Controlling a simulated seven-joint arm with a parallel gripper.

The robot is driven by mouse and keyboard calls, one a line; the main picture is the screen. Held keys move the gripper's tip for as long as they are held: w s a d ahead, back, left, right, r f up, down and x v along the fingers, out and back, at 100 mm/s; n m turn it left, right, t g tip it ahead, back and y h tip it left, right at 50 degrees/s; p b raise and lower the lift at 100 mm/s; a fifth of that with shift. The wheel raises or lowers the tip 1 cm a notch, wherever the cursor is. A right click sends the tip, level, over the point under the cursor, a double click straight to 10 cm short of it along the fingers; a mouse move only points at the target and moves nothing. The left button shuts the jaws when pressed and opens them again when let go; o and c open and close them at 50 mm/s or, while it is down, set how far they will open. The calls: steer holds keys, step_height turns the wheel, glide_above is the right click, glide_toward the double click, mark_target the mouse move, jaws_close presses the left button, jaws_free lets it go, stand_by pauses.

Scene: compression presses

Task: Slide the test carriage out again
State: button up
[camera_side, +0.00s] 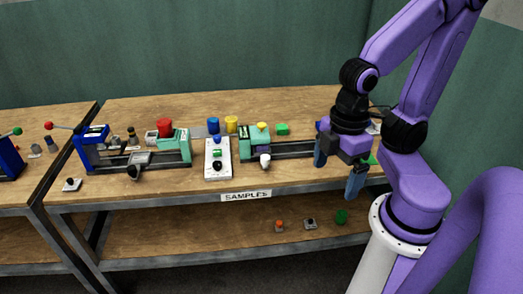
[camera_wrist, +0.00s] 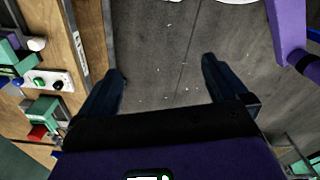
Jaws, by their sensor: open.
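Two presses with sliding rails stand on the wooden table. The left press has a blue frame (camera_side: 91,148) with a red-knobbed lever and a grey carriage (camera_side: 140,158) with a black knob, on its rail. The right press has a teal end block (camera_side: 253,136) and a dark rail (camera_side: 292,150). A small carriage (camera_side: 262,151) with a white knob sits at the rail's left end. I cannot tell which is the test carriage. My gripper (camera_side: 338,172) is open and empty at the right press's right end, hiding much of it. In the wrist view, the fingers (camera_wrist: 163,72) are apart over bare floor.
A white button panel (camera_side: 217,158) lies between the presses. A lower shelf (camera_side: 190,238) holds small samples. The table's front edge is close to my gripper.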

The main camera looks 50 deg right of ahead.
steer(key=c, duration=0.5)
steer(key=shift+w+a, duration=0.15)
steer(key=shift+w, duration=0.15)
steer(key=shift+c, duration=1.4)
steer(key=w+a+f+n+h, duration=0.15)
steer(key=w+f+h, duration=0.3)
steer(key=w, duration=0.55)
steer(key=w+a+f+n+h, duration=0.1)
steer(key=w+a+f+h, duration=0.3)
steer(key=w, duration=0.6)
steer(key=n+h, duration=0.3)
steer(key=h, duration=0.7)
glide_toward(262, 161)
steer(key=d, duration=1.1)
steer(key=shift+d+r, duration=0.15)
steer(key=shift+d, duration=0.15)
